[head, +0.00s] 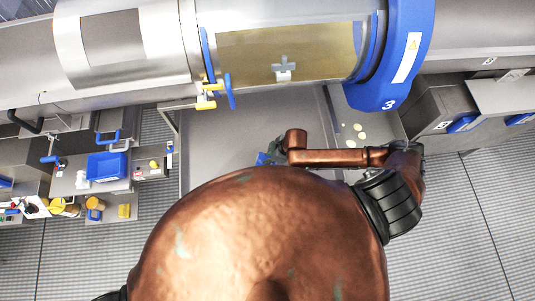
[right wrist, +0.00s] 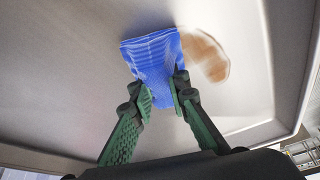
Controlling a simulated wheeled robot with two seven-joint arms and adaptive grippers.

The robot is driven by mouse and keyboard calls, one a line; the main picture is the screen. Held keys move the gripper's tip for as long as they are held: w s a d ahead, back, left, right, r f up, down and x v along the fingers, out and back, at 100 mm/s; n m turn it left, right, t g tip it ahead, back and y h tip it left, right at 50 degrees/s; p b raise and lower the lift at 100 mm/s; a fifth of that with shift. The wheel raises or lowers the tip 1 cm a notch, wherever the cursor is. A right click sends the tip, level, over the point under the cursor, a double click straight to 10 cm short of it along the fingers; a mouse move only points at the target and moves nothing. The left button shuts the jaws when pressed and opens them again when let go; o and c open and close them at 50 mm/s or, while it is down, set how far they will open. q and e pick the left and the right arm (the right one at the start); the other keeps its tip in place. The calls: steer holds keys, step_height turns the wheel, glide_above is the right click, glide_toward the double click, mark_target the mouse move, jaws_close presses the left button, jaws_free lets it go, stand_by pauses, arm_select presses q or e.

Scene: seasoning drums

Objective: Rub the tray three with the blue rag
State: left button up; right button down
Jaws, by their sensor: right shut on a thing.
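The blue rag (right wrist: 152,58) is pinched between the fingertips of my right gripper (right wrist: 162,95) in the right wrist view. The rag lies against or just over the grey metal tray (right wrist: 75,75); I cannot tell if it touches. A brown stain (right wrist: 206,57) is on the tray just right of the rag. In the head view the tray (head: 225,120) sits below the drum marked 3 (head: 405,60). My right gripper (head: 272,154) is over the tray's near part, with a bit of blue rag (head: 262,159) showing. My left gripper is not in view.
A narrower grey surface (head: 385,125) with several pale yellow pieces (head: 360,131) lies right of the tray. A blue bin (head: 106,167) and yellow items stand on a cart at left. Grey cabinets (head: 445,110) stand at right. The tray has a raised rim (right wrist: 275,60).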

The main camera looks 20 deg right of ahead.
steer(key=shift+s+a, duration=0.1)
steer(key=shift+s, duration=0.65)
steer(key=shift+w+d, duration=0.25)
steer(key=shift+w, duration=0.7)
steer(key=shift+w+d, duration=0.25)
steer(key=shift+w, duration=0.7)
steer(key=shift+r, duration=0.2)
steer(key=shift+r, duration=2.9)
steer(key=shift+r, duration=0.1)
steer(key=shift+r, duration=1.4)
